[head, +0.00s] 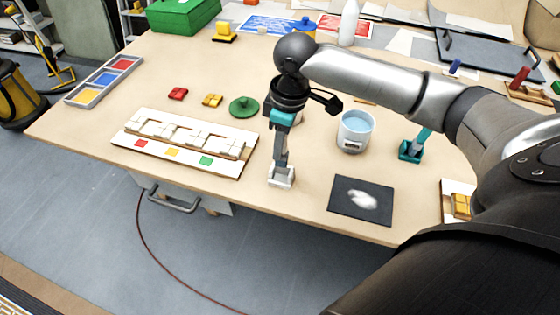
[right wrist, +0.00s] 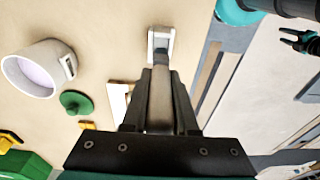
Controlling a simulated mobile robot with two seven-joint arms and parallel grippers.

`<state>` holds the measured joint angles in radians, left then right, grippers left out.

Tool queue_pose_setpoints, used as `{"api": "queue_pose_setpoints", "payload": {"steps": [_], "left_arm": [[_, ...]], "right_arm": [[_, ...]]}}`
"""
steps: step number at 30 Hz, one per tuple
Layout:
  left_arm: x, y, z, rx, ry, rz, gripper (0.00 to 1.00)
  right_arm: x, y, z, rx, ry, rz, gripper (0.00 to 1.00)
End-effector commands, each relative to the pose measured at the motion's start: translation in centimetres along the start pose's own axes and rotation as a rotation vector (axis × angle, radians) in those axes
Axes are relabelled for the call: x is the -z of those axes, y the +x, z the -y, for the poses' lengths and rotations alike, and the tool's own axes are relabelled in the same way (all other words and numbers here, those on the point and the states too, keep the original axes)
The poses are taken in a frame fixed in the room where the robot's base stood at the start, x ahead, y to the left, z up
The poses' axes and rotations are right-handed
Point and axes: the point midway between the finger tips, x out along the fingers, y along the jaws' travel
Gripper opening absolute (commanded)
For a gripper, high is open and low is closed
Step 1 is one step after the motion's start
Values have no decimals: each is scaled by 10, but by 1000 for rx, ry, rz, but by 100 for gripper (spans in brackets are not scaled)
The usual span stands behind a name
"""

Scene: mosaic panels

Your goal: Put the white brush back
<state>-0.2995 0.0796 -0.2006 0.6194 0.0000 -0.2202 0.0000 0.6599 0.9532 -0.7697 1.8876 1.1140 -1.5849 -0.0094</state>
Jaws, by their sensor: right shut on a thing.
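My right gripper (head: 282,150) points down near the table's front edge, shut on the white brush. In the right wrist view, the brush's handle (right wrist: 160,105) stands between the fingers. The small white holder (head: 281,177) is directly below and also shows in the right wrist view (right wrist: 152,42). The brush's lower end meets the holder's opening; I cannot tell whether it is fully seated. My fingers hide part of the brush.
A white mosaic panel (head: 133,146) lies left of the holder. A dark mat (head: 340,207) with a white patch and a cup of water (head: 355,131) are to the right. A teal brush stands in a teal holder (head: 410,152). A green lid (head: 243,107) lies behind the panel.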

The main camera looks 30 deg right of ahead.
Motion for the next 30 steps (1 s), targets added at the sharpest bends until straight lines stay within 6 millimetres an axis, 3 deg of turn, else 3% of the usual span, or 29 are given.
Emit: {"api": "queue_pose_setpoints", "payload": {"steps": [9, 23, 24, 30], "left_arm": [[-2, 11, 0, 1, 0, 1, 50], [-2, 10, 0, 1, 0, 1, 50], [-2, 9, 0, 1, 0, 1, 50], [-2, 10, 0, 1, -1, 1, 50]], "right_arm": [[-6, 50, 1, 2, 1, 2, 0], [-7, 58, 0, 1, 0, 1, 0], [-7, 59, 0, 0, 1, 1, 28], [-7, 59, 0, 0, 0, 1, 50]]}}
